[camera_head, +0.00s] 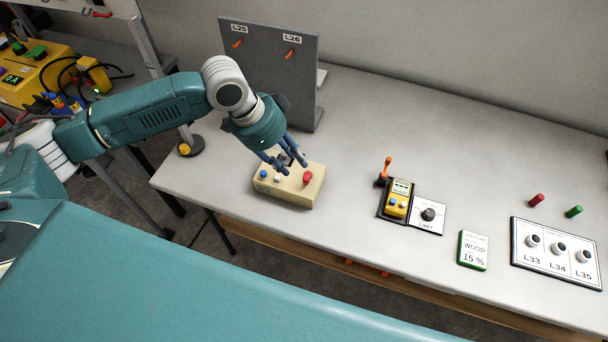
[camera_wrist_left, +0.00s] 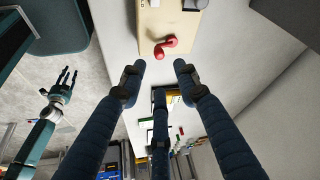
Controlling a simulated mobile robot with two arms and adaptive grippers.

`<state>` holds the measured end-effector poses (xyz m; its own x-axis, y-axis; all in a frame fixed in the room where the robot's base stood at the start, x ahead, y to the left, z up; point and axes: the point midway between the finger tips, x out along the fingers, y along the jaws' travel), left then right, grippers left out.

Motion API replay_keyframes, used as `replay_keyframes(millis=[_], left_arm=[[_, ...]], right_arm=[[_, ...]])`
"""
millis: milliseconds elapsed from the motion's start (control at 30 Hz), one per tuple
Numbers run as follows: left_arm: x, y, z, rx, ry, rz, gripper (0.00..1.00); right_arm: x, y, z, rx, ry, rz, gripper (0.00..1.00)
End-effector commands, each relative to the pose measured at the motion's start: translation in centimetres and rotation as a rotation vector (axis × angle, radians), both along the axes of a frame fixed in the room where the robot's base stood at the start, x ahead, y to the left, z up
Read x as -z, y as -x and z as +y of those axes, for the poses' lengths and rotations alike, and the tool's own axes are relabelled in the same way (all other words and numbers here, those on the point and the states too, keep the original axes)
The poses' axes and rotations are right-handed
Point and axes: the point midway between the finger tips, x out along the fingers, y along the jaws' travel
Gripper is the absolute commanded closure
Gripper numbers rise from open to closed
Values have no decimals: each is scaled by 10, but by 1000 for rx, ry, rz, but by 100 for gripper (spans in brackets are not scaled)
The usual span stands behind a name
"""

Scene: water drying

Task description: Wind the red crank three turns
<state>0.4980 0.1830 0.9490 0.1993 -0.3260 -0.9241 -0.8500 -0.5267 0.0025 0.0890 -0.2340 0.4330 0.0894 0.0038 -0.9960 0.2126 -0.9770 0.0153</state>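A beige box (camera_head: 290,194) sits on the grey table, with the red crank (camera_head: 308,178) on its right part. My left gripper (camera_head: 293,166) is just above the box, its fingers near the crank. In the left wrist view, the left gripper (camera_wrist_left: 158,72) is open and empty. There the red crank (camera_wrist_left: 165,47) lies just beyond the fingertips, a gap apart, on the beige box (camera_wrist_left: 150,22). My right gripper (camera_wrist_left: 62,86) shows small at the left of the left wrist view, over the floor, its fingers spread and empty.
A grey upright panel (camera_head: 268,70) with orange hooks stands behind the box. The table between the box and the yellow device is clear.

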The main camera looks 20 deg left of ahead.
Motion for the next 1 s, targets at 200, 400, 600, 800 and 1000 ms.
replay_keyframes(millis=[200,400,600,800,1000], left_arm=[[39,-8,-15,2,0,3,68],[67,-14,-25,4,0,1,68],[80,-17,-29,4,-1,-1,68],[81,-17,-29,4,-1,-2,68],[80,-17,-29,4,-1,-2,96]], right_arm=[[-9,-1,0,0,0,-1,65],[-14,-1,-1,-1,1,-1,65],[-15,-1,-1,-1,1,-1,65],[-15,-1,-1,-1,1,-2,65],[-15,-1,-1,-1,1,-2,65]])
